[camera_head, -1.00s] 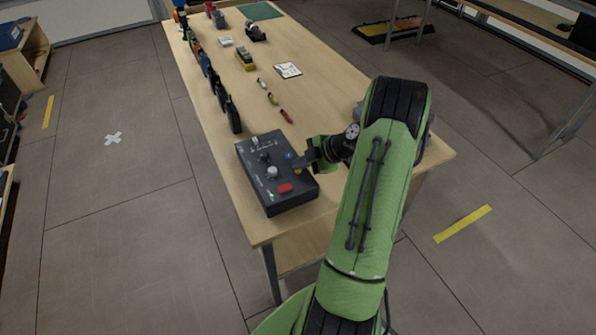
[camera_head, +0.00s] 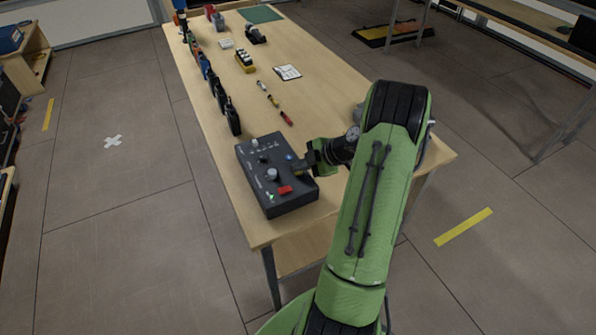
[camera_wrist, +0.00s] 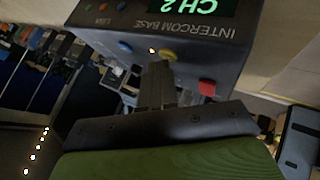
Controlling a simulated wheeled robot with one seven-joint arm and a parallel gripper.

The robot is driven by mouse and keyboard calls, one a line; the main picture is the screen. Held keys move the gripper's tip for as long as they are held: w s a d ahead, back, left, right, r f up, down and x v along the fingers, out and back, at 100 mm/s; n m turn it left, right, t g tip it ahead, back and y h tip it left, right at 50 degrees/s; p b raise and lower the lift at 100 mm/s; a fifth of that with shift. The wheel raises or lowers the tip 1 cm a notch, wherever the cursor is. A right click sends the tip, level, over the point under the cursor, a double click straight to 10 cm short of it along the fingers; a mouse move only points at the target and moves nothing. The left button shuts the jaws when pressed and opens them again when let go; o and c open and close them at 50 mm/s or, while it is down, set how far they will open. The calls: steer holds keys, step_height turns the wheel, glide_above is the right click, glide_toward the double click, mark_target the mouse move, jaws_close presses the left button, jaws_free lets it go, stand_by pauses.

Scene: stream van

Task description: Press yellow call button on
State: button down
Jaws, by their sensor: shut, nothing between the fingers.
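The dark intercom base (camera_head: 262,190) sits on the near end of the wooden table. In the wrist view the intercom base (camera_wrist: 215,52) shows its label and a green "CH 2" display. The yellow button (camera_wrist: 168,55) is on its face, between a blue button (camera_wrist: 124,46) and a red one (camera_wrist: 207,87). A small light (camera_wrist: 152,50) glows beside the yellow button. My gripper (camera_wrist: 160,68) is shut and empty, its tips right at the yellow button and partly covering it. I cannot tell whether they touch. In the head view my gripper (camera_head: 300,167) is at the base's right side.
Several dark handheld units (camera_head: 232,118) stand along the table's left edge, behind the base. Small markers (camera_head: 286,117) and a white card (camera_head: 287,72) lie farther back. The table (camera_head: 330,100) is mostly bare to the right of these.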

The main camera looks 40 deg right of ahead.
mark_target(301, 173)
steer(key=shift+r, duration=0.6)
step_height(301, 173, up, 6)
steer(key=p, duration=0.2)
stand_by(0.4)
